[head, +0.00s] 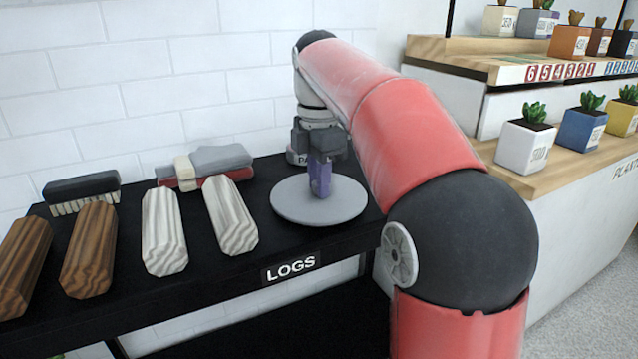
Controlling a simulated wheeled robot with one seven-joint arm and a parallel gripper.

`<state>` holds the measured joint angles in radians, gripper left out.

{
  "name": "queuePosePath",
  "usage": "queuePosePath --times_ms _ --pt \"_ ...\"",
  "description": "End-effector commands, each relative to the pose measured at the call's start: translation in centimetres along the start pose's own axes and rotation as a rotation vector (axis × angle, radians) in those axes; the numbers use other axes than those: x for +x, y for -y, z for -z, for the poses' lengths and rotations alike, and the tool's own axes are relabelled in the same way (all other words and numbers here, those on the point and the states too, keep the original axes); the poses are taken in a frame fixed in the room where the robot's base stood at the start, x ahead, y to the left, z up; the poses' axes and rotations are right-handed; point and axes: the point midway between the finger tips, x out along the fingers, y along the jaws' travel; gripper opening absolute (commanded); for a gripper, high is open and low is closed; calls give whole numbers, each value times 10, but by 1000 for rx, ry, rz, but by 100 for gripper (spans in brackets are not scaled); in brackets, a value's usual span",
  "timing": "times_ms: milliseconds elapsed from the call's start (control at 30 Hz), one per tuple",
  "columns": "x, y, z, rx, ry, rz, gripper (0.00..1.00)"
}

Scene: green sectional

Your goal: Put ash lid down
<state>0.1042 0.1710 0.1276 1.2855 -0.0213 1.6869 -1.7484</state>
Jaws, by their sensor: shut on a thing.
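The ash lid appears to be the flat, round, light grey disc (292,207) at the right end of the black shelf (225,278). It looks level. I cannot tell whether it touches the shelf or hangs just above it. My gripper (320,190) points straight down at the disc's middle and is shut on it there. A purple upright part shows at the grip; I cannot tell whether it is my fingers or the lid's handle. The exact contact is hidden.
Two brown logs (90,248) and two pale logs (163,232) lie left of the disc. A brush (82,187) and a grey and red tool (218,160) lie behind them. Potted plants (525,140) stand on wooden steps at right.

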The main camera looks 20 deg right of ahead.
Motion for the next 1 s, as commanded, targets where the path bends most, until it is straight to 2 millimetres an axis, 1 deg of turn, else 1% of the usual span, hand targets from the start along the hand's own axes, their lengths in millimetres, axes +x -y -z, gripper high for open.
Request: queuePosePath --times_ms 167,300,333,467,767,867,967,1000 --pt "-1 0 0 0 0 -1 0" --pt "2 0 0 0 0 0 0" --pt "1 0 0 0 0 -1 26" --pt "1 0 0 0 0 0 43" --pt "0 0 0 0 0 -1 43" --pt "-8 0 0 0 1 -2 43" --pt "-25 -1 0 0 1 -3 43" --pt "-34 -1 0 0 1 -2 43"
